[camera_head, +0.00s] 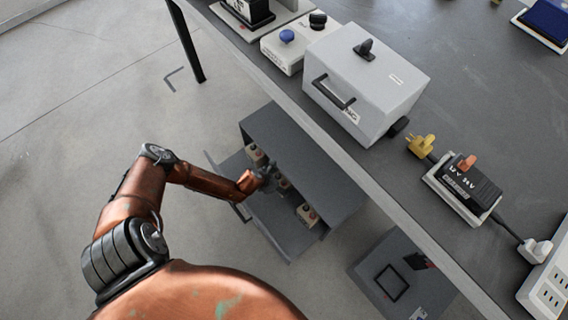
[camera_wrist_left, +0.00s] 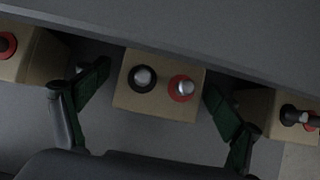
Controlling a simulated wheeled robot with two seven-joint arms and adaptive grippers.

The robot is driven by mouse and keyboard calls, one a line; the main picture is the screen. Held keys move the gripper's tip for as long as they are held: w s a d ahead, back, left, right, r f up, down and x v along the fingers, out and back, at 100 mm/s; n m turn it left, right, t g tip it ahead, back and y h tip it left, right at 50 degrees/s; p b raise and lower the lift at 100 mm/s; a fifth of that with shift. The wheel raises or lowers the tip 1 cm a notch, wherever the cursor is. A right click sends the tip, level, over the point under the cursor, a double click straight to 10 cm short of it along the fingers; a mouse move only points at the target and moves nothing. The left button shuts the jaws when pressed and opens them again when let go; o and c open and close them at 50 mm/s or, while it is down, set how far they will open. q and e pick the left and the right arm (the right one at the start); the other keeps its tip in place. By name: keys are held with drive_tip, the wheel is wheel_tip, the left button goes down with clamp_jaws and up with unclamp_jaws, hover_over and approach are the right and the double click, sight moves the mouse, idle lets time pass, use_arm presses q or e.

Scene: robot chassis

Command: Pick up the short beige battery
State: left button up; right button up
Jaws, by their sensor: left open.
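Several beige batteries lie in a grey open drawer (camera_head: 268,212) under the table. One beige battery (camera_wrist_left: 157,105) with a black-ringed and a red-ringed terminal is at the middle of the left wrist view. Another beige battery (camera_wrist_left: 28,58) is cut off at the left, and a third (camera_wrist_left: 262,110) is at the right, partly behind a finger. I cannot tell from size which is the short one. My left gripper (camera_wrist_left: 158,80) is open, its dark green fingers on either side of the middle battery; contact is not visible. In the head view the left gripper (camera_head: 270,179) reaches into the drawer. My right gripper is not in view.
The grey cabinet top (camera_head: 312,160) overhangs the drawer's back, close to the gripper. The table (camera_head: 330,135) above carries a grey metal box (camera_head: 365,85), a black adapter (camera_head: 468,185) and a power strip (camera_head: 550,285). The floor at left is clear.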

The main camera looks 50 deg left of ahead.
use_arm(q)
drive_tip(key=shift+w, duration=0.1)
drive_tip(key=shift+c, duration=0.6)
drive_tip(key=c, duration=2)
drive_tip(key=shift+w+r, duration=0.1)
drive_tip(key=shift+c, duration=0.3)
